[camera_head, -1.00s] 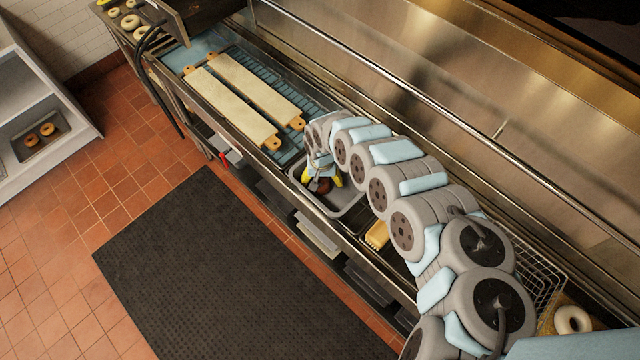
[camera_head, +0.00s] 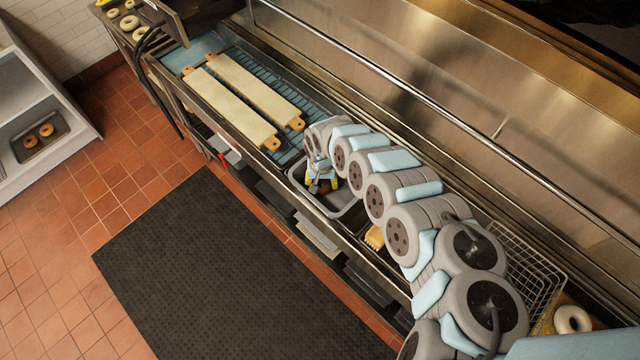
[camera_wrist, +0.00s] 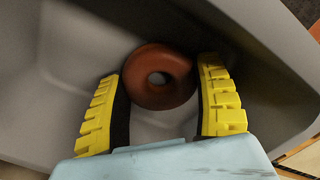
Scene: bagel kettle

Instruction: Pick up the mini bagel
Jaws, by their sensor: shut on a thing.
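The mini bagel (camera_wrist: 160,98) is a reddish-brown ring inside a grey bin (camera_head: 352,207). In the wrist view it sits between the yellow-ribbed, black-padded fingers of my gripper (camera_wrist: 160,72), which are shut on it from both sides. In the head view my gripper (camera_head: 322,184) points down into the bin, and only a small dark part of the bagel shows between the fingers. I cannot tell whether the bagel still touches the bin floor.
The bin walls surround my gripper closely. Two long pale boards (camera_head: 232,108) lie to the left on the blue rack. A yellow brush-like item (camera_head: 374,237) is right of the bin, and a wire basket (camera_head: 535,265) is farther right. A steel rail runs behind.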

